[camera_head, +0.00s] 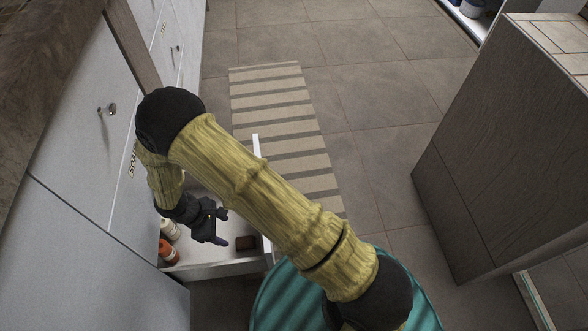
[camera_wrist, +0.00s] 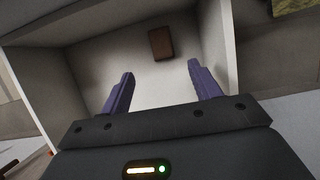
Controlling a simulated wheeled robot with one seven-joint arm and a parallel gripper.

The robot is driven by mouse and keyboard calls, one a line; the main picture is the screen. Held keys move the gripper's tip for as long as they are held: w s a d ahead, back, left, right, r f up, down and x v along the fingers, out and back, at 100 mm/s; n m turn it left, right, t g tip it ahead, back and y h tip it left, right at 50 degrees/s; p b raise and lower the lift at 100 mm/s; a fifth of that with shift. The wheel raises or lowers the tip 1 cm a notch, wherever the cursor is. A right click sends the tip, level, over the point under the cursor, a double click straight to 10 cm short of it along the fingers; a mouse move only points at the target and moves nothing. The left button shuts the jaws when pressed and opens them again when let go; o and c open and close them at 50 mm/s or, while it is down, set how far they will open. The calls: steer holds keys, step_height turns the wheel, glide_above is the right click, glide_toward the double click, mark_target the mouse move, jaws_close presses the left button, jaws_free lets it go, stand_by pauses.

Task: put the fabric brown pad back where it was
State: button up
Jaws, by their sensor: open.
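The brown pad (camera_head: 246,242) lies on the floor of an open white drawer (camera_head: 222,268), near the drawer's front. It also shows in the wrist view (camera_wrist: 161,43) as a small brown block, ahead of the fingers and apart from them. My gripper (camera_head: 224,226) is over the drawer. In the wrist view my gripper (camera_wrist: 158,82) has its two purple fingers spread wide with nothing between them. The drawer's white walls (camera_wrist: 216,45) stand on both sides of the pad.
An orange-red bottle (camera_head: 168,252) and a cream bottle (camera_head: 170,229) stand at the drawer's left. White cabinet fronts (camera_head: 75,235) line the left side. A striped rug (camera_head: 283,125) lies on the tiled floor. A wooden cabinet (camera_head: 500,150) stands at right.

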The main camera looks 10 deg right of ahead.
steer(key=w+d+r+m+y, duration=0.1)
steer(key=d+r+m, duration=0.1)
steer(key=d+r, duration=0.2)
steer(key=w+d+r+m+y, duration=0.1)
steer(key=d+r+m, duration=0.2)
steer(key=d+r, duration=0.2)
steer(key=w+d+r+m, duration=0.2)
steer(key=d+r+m, duration=0.1)
steer(key=d+r, duration=0.2)
step_height(320, 180, up, 3)
steer(key=shift+w+f+y, duration=0.1)
steer(key=shift+f+y, duration=0.1)
steer(key=shift+y, duration=0.2)
steer(key=s+d+r+m+t+y, duration=0.1)
steer(key=s+d+r+m+t, duration=0.2)
steer(key=s+d+r+m, duration=0.3)
steer(key=d+r+m, duration=0.2)
steer(key=d+r, duration=0.2)
steer(key=d, duration=0.2)
steer(key=shift+d+r+m+y, duration=0.15)
steer(key=shift+d+m+y, duration=0.15)
steer(key=shift+d+m, duration=0.1)
